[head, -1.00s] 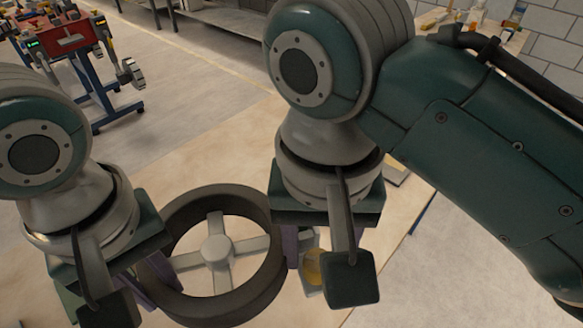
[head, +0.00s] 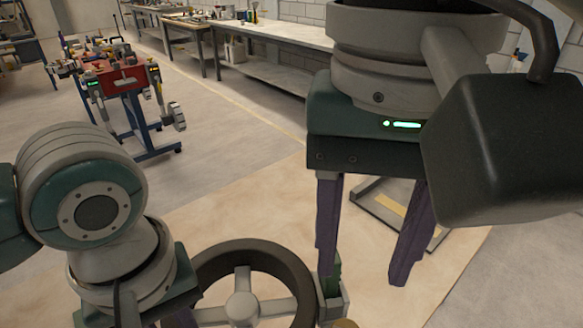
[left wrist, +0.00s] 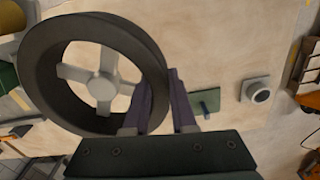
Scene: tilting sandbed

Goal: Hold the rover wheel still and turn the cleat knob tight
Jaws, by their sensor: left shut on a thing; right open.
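The rover wheel (head: 240,308), a dark ring with a pale grey hub and spokes, shows at the bottom of the head view, its near part cut off. It also fills the left of the left wrist view (left wrist: 102,88). My left gripper (left wrist: 160,92) is shut on the wheel's rim, its purple fingers either side of it. My right gripper (head: 362,275) is open and empty, its purple fingers pointing down, right of the wheel. A yellowish round piece (head: 345,323), perhaps the cleat knob, is just visible at the bottom edge, below a grey-green bracket (head: 333,295).
A flat frame with a yellow strip (head: 392,205) lies behind my right gripper. A red-topped stand with blue legs (head: 125,80) is at the left back. A long workbench (head: 270,35) runs along the back. Open floor lies between.

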